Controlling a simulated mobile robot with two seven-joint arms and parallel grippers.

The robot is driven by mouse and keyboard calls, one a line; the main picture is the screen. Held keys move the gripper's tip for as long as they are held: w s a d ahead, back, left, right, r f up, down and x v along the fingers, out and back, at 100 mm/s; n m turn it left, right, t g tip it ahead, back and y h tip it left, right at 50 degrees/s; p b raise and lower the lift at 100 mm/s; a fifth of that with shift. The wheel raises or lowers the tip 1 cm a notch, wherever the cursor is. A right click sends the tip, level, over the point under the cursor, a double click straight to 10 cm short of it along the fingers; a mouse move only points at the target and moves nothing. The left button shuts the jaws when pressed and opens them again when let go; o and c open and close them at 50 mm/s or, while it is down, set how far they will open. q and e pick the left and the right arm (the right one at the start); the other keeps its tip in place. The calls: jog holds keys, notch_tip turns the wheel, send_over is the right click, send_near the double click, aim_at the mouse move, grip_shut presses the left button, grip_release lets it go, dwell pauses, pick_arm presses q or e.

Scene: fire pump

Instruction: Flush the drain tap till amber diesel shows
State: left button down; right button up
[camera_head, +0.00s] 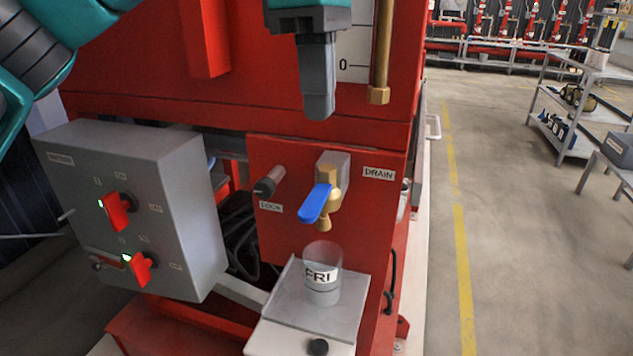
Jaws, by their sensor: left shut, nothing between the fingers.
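The drain tap (328,190) is brass with a blue lever (316,204). It sits on a red panel beside a DRAIN label (379,174), and its lever points down and to the left. A clear jar (322,272) marked FRI stands upright on a small shelf (300,303) below the spout. No amber liquid or stream shows in it; its contents are hard to tell. My left gripper (319,112) hangs above the tap, pointing down, shut and empty, apart from the lever. My right gripper is out of view.
A black-tipped lock knob (268,182) sits left of the tap above a LOCK label (270,207). A grey control box (135,215) with two red switches stands at left. A brass-ended pipe (379,93) hangs to the right of my gripper. Open floor lies at right.

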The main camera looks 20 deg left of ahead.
pick_arm(q)
jog(key=shift+w+a+r+t+y, duration=0.3)
jog(key=shift+a+r+y, duration=0.1)
jog(key=shift+a+r, duration=0.35)
jog(key=b, duration=0.2)
send_near(309, 210)
notch_tip(309, 210, down, 7)
jog(key=shift+s+r, duration=0.1)
jog(key=shift+s, duration=0.05)
